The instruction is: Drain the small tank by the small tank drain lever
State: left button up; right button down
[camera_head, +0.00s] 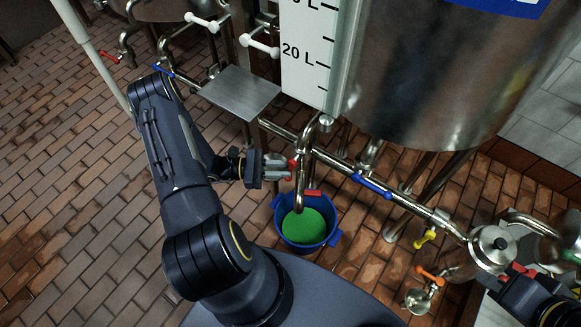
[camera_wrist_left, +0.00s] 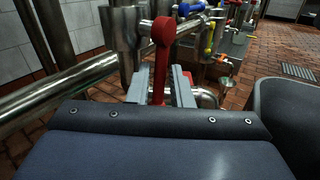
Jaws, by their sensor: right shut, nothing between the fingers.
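A red lever (camera_head: 292,165) sits on a steel pipe above a blue bucket (camera_head: 328,228). My left gripper (camera_head: 284,168) is at this lever. In the left wrist view the red lever (camera_wrist_left: 161,60) stands upright between the left gripper's fingers (camera_wrist_left: 160,85), which look slightly apart. Whether a finger touches the lever is unclear. I see no label marking the small tank or its drain lever.
A spout (camera_head: 301,195) hangs over the bucket, which holds green liquid (camera_head: 306,228). A large steel tank (camera_head: 430,90) stands above. Blue (camera_head: 372,186), yellow (camera_head: 425,238) and orange (camera_head: 430,273) levers lie along the piping. Brick floor at left is clear.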

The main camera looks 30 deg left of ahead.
pick_arm(q)
jog(key=shift+x, duration=1.45)
pick_arm(e)
jog(key=shift+f, duration=0.2)
pick_arm(q)
grip_shut()
